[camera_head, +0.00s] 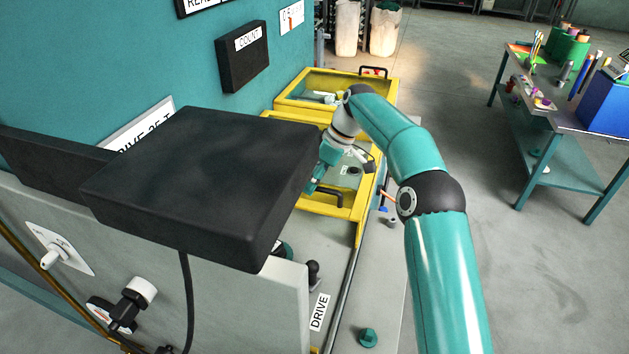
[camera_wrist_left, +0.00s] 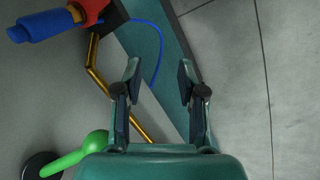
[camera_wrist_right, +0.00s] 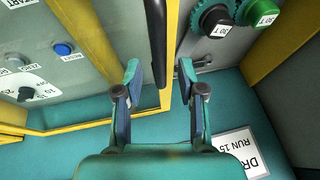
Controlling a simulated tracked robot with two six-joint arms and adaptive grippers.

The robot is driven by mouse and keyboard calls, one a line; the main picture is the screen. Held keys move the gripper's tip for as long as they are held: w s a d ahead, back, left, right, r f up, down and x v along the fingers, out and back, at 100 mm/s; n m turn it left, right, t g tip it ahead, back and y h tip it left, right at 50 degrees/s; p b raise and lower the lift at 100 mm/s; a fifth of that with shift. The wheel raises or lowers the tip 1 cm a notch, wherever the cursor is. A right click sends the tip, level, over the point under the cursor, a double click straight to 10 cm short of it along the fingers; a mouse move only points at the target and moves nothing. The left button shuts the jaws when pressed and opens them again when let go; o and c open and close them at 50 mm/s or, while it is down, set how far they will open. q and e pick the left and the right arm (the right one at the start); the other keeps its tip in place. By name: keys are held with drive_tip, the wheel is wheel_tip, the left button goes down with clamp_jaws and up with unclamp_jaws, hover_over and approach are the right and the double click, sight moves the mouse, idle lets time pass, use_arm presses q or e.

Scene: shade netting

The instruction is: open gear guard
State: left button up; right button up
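The gear guard (camera_head: 347,213) looks like a yellow-framed panel in the middle of the head view, with a dark bar handle along its near side. In the right wrist view the yellow frame (camera_wrist_right: 173,45) runs beside a dark handle bar (camera_wrist_right: 156,45). My right gripper (camera_wrist_right: 160,75) is open, with the bar between its fingertips in the picture; no grip shows. In the head view my right gripper (camera_head: 316,178) is partly hidden behind a black box. My left gripper (camera_wrist_left: 160,75) is open and empty, away from the guard.
The large black box (camera_head: 200,180) blocks much of the near left. A second yellow-framed part (camera_head: 290,98) lies beyond. Labelled dark and green round parts (camera_wrist_right: 258,12) sit right of the frame. A green lever (camera_wrist_left: 78,155) and brass pipe (camera_wrist_left: 95,65) are near my left gripper.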

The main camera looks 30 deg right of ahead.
drive_tip(key=shift+r, duration=0.1)
drive_tip(key=shift+d+r, duration=0.3)
drive_tip(key=shift+r, duration=0.2)
drive_tip(key=shift+s+d+r, duration=0.2)
drive_tip(key=shift+d+r, duration=0.15)
drive_tip(key=shift+d, duration=0.15)
drive_tip(key=shift+s+d+r, duration=0.2)
drive_tip(key=shift+d+r, duration=0.15)
drive_tip(key=shift+d, duration=0.1)
drive_tip(key=s+d, duration=0.1)
drive_tip(key=d, duration=0.2)
drive_tip(key=s+d, duration=0.1)
drive_tip(key=d, duration=0.2)
drive_tip(key=s+d, duration=0.1)
drive_tip(key=d, duration=0.1)
drive_tip(key=shift+s+d, duration=0.25)
drive_tip(key=shift+d, duration=0.15)
drive_tip(key=shift+s+d, duration=0.4)
drive_tip(key=shift+d, duration=0.05)
drive_tip(key=shift+w, duration=0.1)
